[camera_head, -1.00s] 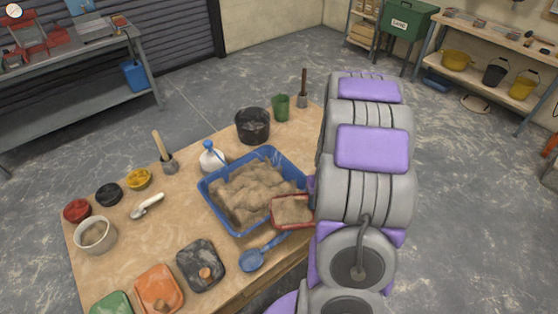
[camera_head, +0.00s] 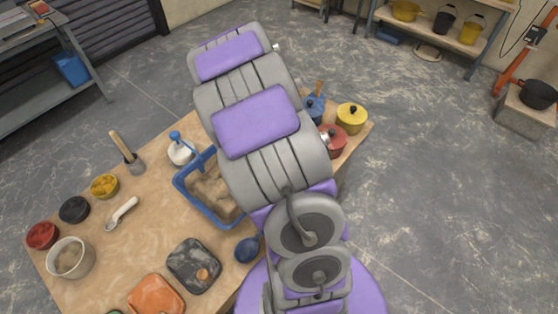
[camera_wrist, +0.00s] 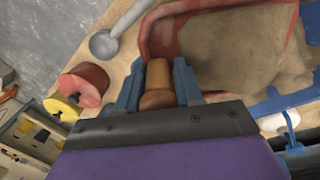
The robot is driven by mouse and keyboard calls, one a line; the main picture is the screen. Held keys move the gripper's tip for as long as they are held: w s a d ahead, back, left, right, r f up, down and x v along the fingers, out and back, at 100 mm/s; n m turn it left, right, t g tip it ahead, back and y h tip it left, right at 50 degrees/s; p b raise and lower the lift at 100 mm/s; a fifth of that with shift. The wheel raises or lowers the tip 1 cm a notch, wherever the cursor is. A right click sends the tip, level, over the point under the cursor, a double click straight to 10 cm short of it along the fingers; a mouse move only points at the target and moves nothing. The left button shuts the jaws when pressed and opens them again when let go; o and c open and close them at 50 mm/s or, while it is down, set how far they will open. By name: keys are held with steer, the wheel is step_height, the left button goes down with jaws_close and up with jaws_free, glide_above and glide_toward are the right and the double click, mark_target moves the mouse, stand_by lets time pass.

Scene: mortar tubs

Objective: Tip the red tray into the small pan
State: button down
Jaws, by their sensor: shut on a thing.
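The red tray (camera_wrist: 170,22) shows in the wrist view with a layer of brown mortar (camera_wrist: 235,50) in it. My gripper (camera_wrist: 158,78) is shut on the tray's wooden handle (camera_wrist: 157,85), between blue fingers. In the head view my arm hides the gripper and the red tray. The blue tub (camera_head: 186,192) of mortar stands on the table, partly behind my arm; its blue rim also shows at the right of the wrist view (camera_wrist: 282,103). I cannot tell for sure which vessel is the small pan.
A red pot (camera_head: 333,141), yellow pot (camera_head: 352,119) and blue pot (camera_head: 313,109) stand at the table's right end. A black pan (camera_head: 194,266), orange pan (camera_head: 156,297) and blue scoop (camera_head: 247,250) lie near the front. Small bowls and a trowel (camera_head: 122,213) are at left.

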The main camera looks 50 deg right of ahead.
steer(key=shift+w+a+r+h+b, duration=0.2)
steer(key=shift+a+r+h+b, duration=0.1)
steer(key=shift+a+h+b, duration=0.15)
steer(key=r+g+h+b, duration=0.1)
steer(key=w+a+r+h+b, duration=0.1)
steer(key=b, duration=0.1)
steer(key=shift+w+a+g+h, duration=0.15)
steer(key=shift+a+g+h, duration=0.1)
steer(key=shift+g, duration=0.15)
steer(key=a+h, duration=0.1)
steer(key=w+a+r+g+h+b, duration=0.1)
steer(key=w+a+r+h+b, duration=0.1)
steer(key=a, duration=0.1)
steer(key=shift+g, duration=0.3)
steer(key=shift+w+a+h+b, duration=0.2)
steer(key=shift+a+h+b, duration=0.2)
steer(key=shift+a, duration=0.1)
steer(key=shift+w+a+r+g+h+b, duration=0.2)
steer(key=shift+a+r+g+h+b, duration=0.2)
steer(key=shift+a+b, duration=0.1)
steer(key=shift+w+a+r+g+h+b, duration=0.2)
steer(key=shift+a+r+g+h+b, duration=0.1)
steer(key=shift+a+h+b, duration=0.15)
steer(key=shift+w, duration=0.1)
